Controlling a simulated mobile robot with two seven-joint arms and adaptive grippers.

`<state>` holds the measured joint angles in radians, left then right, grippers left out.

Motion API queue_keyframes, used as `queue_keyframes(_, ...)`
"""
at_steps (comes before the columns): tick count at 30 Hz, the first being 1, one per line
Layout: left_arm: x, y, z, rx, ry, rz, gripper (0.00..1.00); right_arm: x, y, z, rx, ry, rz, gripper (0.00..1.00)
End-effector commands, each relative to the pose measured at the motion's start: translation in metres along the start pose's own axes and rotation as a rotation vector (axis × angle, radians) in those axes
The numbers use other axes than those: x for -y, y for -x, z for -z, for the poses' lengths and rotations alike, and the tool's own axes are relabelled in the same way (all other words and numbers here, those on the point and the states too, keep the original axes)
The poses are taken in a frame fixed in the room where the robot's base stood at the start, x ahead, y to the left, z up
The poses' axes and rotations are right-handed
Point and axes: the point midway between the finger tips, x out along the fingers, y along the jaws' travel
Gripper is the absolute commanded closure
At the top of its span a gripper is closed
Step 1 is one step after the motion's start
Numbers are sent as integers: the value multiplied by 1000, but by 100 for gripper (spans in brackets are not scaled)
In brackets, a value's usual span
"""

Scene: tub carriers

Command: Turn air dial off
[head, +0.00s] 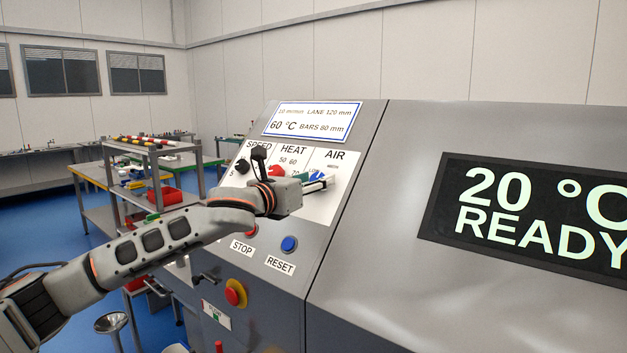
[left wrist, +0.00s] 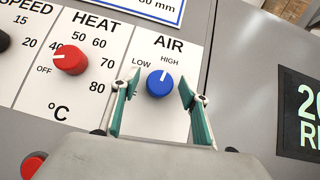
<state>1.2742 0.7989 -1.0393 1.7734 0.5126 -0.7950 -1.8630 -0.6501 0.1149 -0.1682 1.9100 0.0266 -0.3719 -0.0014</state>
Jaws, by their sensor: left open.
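The blue air dial (left wrist: 160,84) sits on a white panel under the word AIR in the left wrist view. Its white mark points up, towards HIGH; LOW is printed to its upper left. In the head view the dial (head: 316,175) is partly hidden by my gripper. My left gripper (left wrist: 158,82) is open, with one teal finger on each side of the dial. Gaps show between both fingers and the dial. In the head view the left gripper (head: 318,184) is in front of the AIR panel. My right gripper is not in view.
The red heat dial (left wrist: 69,60) is left of the air dial, and the black speed dial (head: 242,165) is further left. Below are a blue reset button (head: 289,244) and a red emergency button (head: 235,293). A display (head: 530,210) reads 20 °C READY.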

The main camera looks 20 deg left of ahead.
Motion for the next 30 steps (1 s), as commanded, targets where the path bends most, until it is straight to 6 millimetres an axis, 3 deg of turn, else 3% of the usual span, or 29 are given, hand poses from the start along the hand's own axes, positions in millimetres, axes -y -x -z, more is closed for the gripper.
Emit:
queue_keyframes(2, 0, 0, 0, 0, 0, 0, 55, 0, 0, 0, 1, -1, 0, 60)
queue_keyframes(6, 0, 0, 0, 0, 0, 0, 89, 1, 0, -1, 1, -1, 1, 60)
queue_keyframes(7, 0, 0, 0, 0, 0, 0, 94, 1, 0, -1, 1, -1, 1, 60)
queue_keyframes(20, 2, 0, 0, 0, 43, -37, 93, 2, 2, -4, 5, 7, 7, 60)
queue_keyframes(30, 6, 0, 0, 0, 231, -203, 93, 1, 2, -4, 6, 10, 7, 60)
